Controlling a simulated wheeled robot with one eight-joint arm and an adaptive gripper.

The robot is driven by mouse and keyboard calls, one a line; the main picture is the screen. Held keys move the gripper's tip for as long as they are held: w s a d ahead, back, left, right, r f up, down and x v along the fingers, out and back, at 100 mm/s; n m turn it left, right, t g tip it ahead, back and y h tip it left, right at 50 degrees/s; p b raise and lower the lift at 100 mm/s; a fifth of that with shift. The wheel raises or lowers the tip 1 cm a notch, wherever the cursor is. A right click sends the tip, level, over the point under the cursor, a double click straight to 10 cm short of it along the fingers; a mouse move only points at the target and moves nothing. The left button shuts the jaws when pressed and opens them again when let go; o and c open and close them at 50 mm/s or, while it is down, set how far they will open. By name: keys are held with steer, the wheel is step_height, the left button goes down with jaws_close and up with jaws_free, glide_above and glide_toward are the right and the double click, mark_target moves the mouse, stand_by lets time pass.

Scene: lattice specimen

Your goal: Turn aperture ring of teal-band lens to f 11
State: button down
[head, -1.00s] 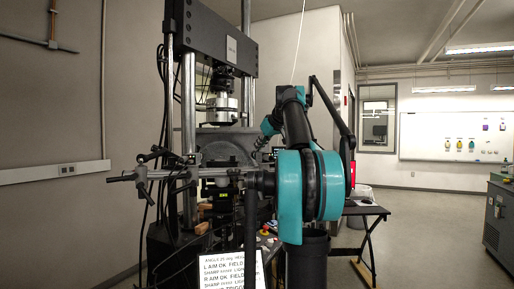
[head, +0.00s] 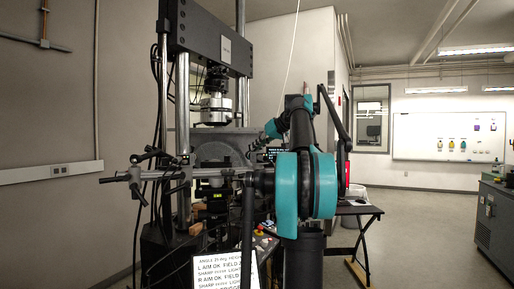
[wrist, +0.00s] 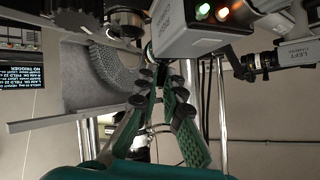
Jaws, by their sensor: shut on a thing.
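My gripper (wrist: 160,82) shows in the wrist view, with green ribbed fingers and dark pads. Its fingertips are close together just below a grey camera box (wrist: 190,32) with green and orange lights. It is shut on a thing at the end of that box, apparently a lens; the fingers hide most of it. I cannot make out a teal band or ring marks there. A second camera (wrist: 262,62), labelled left camera, with a dark lens, is at the right, apart from my gripper. In the head view my arm hides my gripper.
A tall test frame (head: 208,45) stands behind, with a horizontal rail (head: 150,174) in front. A text panel (head: 225,268) is low at the front. A dark table (head: 352,210) stands behind my arm. A cabinet (head: 495,215) is at far right; the floor between is clear.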

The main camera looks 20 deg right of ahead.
steer(key=c, duration=1.7)
jaws_free()
steer(key=v, duration=1.2)
